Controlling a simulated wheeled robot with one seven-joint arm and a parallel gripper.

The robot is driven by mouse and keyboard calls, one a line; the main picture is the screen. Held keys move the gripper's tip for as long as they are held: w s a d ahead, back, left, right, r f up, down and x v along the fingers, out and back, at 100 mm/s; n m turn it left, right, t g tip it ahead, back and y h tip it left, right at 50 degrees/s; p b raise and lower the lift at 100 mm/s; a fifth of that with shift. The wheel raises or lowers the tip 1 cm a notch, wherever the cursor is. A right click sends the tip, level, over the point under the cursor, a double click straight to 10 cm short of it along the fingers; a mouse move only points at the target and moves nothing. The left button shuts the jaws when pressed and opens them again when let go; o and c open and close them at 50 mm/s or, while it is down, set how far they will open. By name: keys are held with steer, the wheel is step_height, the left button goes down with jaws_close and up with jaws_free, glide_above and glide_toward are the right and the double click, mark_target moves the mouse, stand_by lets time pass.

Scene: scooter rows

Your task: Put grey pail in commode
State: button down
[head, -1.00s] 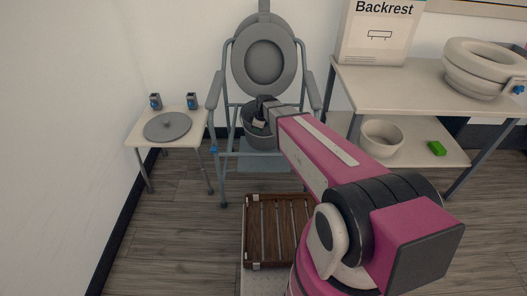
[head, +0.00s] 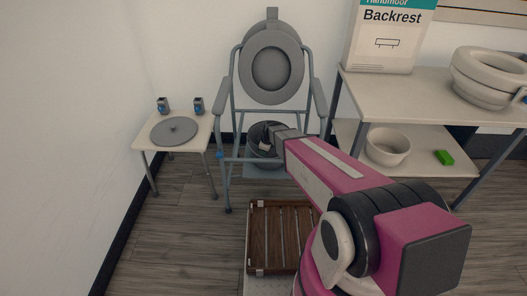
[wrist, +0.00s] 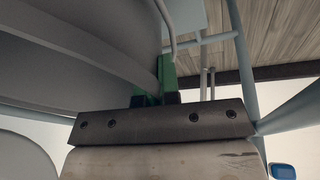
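The grey pail (head: 256,146) is between the front legs and under the raised seat of the commode (head: 234,100), a blue-grey tubular frame with armrests. My gripper (head: 271,138) reaches in from the right at the pail's rim. In the wrist view the pail wall (wrist: 75,55) fills the left side, and the green fingertips of my gripper (wrist: 156,85) are close together at its edge, seemingly closed on the rim. The arm hides the pail's right part. Whether the pail's underside rests on anything I cannot tell.
A small table (head: 145,138) at left holds a round grey lid (head: 174,131) and two small dark items. A brown slatted board (head: 282,235) lies in front. The right shelf unit (head: 400,95) holds a Backrest box (head: 388,38), a cream raised seat (head: 487,75), a bowl (head: 387,147) and a green block (head: 444,157).

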steer(key=c, duration=1.4)
jaws_free()
steer(key=shift+o, duration=0.2)
steer(key=v, duration=1.2)
steer(key=s+d+r+m+g+h, duration=0.1)
steer(key=s+d+r+m, duration=0.1)
steer(key=s+d+m, duration=0.5)
steer(key=s+d+r+m+g+h, duration=0.1)
steer(key=s+d+r+m, duration=0.2)
steer(key=s+d+m, duration=0.4)
steer(key=s+d, duration=0.2)
steer(key=shift+s+d+m, duration=0.15)
steer(key=shift+d+m, duration=0.15)
steer(key=shift+m, duration=0.1)
steer(key=shift+r, duration=0.1)
